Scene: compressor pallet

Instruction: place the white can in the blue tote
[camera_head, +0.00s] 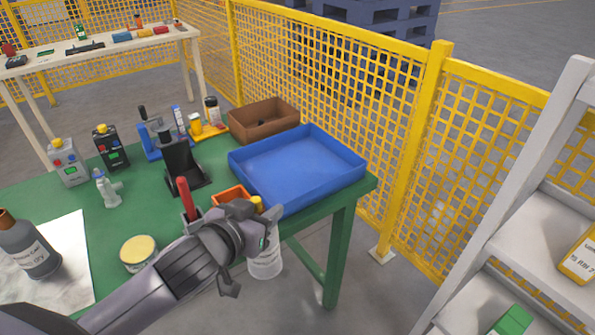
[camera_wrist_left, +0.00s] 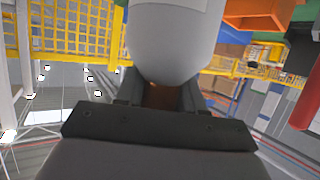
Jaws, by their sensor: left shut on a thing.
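The white can (camera_head: 265,264), with printed label, hangs upright in my left gripper (camera_head: 257,236), just off the front edge of the green table. The blue tote (camera_head: 300,167) sits empty on the table's right end, behind and slightly right of the can. The can is apart from the tote and lower than its rim. My right gripper is not in view.
An orange bin (camera_head: 232,194) and a red-handled tool (camera_head: 186,196) stand left of the tote. A brown box (camera_head: 263,120) is behind it. Several bottles stand farther left on the green table (camera_head: 143,208). A yellow fence (camera_head: 330,90) runs behind; a white shelf (camera_head: 510,215) stands right.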

